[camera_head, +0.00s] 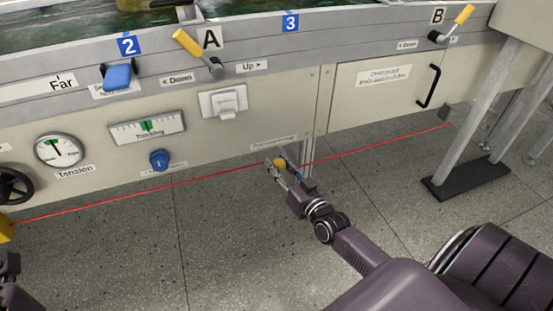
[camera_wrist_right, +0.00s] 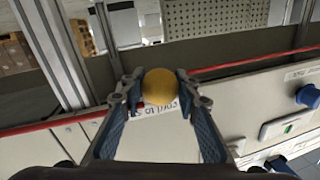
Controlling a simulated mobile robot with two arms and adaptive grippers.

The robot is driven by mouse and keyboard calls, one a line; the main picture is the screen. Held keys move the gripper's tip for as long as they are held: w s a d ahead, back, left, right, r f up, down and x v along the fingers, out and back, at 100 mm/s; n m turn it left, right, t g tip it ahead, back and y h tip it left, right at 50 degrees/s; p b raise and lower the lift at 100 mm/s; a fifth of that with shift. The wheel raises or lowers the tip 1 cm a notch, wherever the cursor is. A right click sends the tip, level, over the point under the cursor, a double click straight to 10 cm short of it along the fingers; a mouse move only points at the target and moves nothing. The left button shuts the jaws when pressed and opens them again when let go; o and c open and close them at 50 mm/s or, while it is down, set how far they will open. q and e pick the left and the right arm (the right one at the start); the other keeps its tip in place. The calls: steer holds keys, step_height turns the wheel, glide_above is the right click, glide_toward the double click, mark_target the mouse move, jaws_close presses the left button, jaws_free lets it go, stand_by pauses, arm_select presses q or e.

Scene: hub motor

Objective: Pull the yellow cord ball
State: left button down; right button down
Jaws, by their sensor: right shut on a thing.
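The yellow cord ball (camera_head: 279,164) hangs at the red cord, below the front panel of the machine. It also shows in the right wrist view (camera_wrist_right: 160,86), between the two fingertips. My right gripper (camera_head: 280,168) is shut on the ball, one finger at each side; it also shows in the right wrist view (camera_wrist_right: 160,88). The red cord (camera_head: 150,190) runs across the front of the machine, and also passes behind the ball in the right wrist view (camera_wrist_right: 250,65). At the lower left edge of the head view a dark part of my left arm shows, but its fingers cannot be made out.
The machine front carries a lever marked A (camera_head: 200,55), a lever marked B (camera_head: 452,24), a blue knob (camera_head: 159,159), a tension gauge (camera_head: 59,150) and a black handle (camera_head: 430,86). A grey stand (camera_head: 480,120) is at the right. The speckled floor (camera_head: 230,250) is clear.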

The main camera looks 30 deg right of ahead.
steer(key=shift+s+a+p, duration=0.2)
steer(key=shift+s+p, duration=0.1)
steer(key=shift+s, duration=0.4)
steer(key=shift+s+a+p, duration=0.15)
steer(key=shift+s+p, duration=0.1)
steer(key=shift+s, duration=0.45)
steer(key=c, duration=1.4)
jaws_free()
steer(key=shift+c, duration=0.2)
steer(key=s, duration=1.2)
steer(key=shift+a, duration=0.2)
